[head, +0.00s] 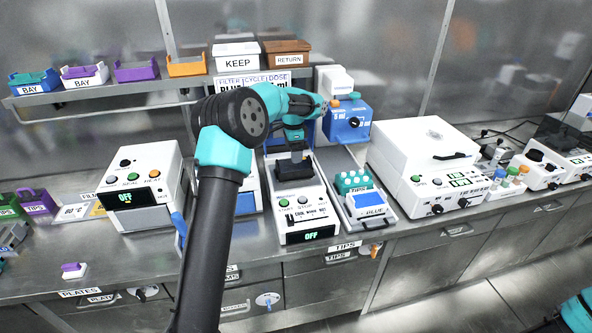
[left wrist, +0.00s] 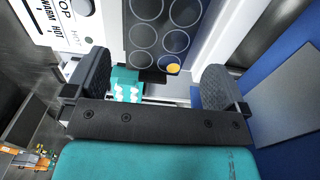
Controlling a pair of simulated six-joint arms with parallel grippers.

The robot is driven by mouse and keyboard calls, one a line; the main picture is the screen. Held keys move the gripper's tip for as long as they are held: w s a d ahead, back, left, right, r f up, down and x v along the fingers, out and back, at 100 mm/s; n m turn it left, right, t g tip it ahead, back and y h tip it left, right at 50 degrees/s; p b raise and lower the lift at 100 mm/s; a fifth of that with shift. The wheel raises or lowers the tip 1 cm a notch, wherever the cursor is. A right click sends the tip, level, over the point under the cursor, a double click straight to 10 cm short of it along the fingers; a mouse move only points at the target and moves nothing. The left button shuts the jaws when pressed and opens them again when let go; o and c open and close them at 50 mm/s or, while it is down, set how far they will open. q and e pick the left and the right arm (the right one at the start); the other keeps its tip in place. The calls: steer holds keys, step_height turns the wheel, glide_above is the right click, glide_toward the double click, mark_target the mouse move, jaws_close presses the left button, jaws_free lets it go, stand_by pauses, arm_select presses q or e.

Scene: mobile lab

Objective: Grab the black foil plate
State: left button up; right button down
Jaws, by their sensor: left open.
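My left gripper (head: 293,168) points down over the white instrument with the OFF display (head: 307,216) in the head view. In the left wrist view its two dark padded fingers (left wrist: 155,84) stand wide apart with nothing held between them. A dark plate (left wrist: 150,38) with pale round well outlines and one orange spot lies ahead of the fingers, on a white instrument, cut off by the top edge. It looks like the black foil plate, though I cannot confirm the foil. In the head view the gripper hides most of that spot. My right gripper is not in view.
A white HEAT instrument (head: 140,186) is to the left, a large white machine (head: 424,160) further right. Shelf bins (head: 137,72) are behind.

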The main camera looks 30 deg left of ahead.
mark_target(294, 165)
arm_select(q)
steer(key=shift+f, duration=1.15)
steer(key=shift+w+d+f, duration=0.1)
steer(key=shift+f, duration=2.5)
steer(key=c, duration=0.7)
steer(key=shift+r, duration=0.2)
